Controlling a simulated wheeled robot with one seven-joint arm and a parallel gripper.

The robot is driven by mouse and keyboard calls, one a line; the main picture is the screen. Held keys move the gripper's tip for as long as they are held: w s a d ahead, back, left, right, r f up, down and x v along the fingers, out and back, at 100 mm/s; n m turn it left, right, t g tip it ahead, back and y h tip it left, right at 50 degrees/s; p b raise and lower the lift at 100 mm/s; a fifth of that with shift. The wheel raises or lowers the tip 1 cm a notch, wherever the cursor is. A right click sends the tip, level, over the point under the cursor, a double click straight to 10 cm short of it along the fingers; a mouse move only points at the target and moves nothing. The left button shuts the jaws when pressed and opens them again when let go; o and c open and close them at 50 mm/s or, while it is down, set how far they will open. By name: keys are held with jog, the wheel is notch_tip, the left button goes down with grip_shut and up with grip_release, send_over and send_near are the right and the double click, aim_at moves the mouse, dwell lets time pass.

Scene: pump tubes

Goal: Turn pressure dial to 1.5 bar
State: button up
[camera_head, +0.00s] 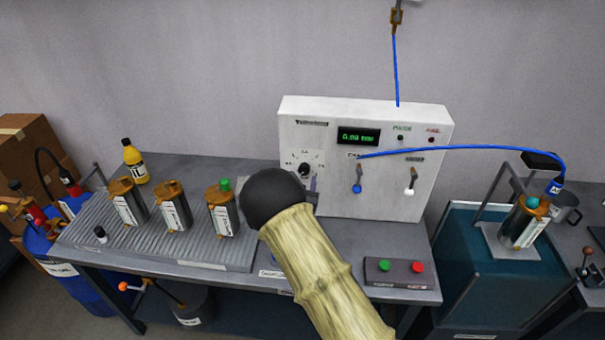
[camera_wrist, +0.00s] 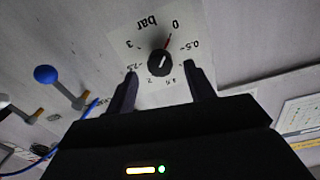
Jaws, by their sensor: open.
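The pressure dial (camera_head: 304,169) is a small black knob on a white scale plate at the left of the white control box (camera_head: 428,120). In the wrist view the dial (camera_wrist: 159,63) appears upside down, with its red pointer mark towards 0 and the word "bar" above. The green display (camera_head: 358,136) on the box appears to read 0.00 bar. My gripper (camera_wrist: 160,72) is open, its two dark fingers on either side of the lower part of the dial plate, with nothing held. I cannot tell whether the fingers touch the panel. In the head view my arm hides most of the gripper.
A blue-knobbed lever (camera_head: 357,187) and a white-knobbed lever (camera_head: 409,190) stick out right of the dial. A blue hose (camera_head: 460,148) runs to the right. Several metal canisters stand on the ribbed tray (camera_head: 190,252). A button box (camera_head: 398,273) lies in front.

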jog(key=shift+w, duration=1.25)
jog(key=c, duration=1)
jog(key=shift+d+f+b, duration=0.1)
jog(key=shift+b, duration=0.3)
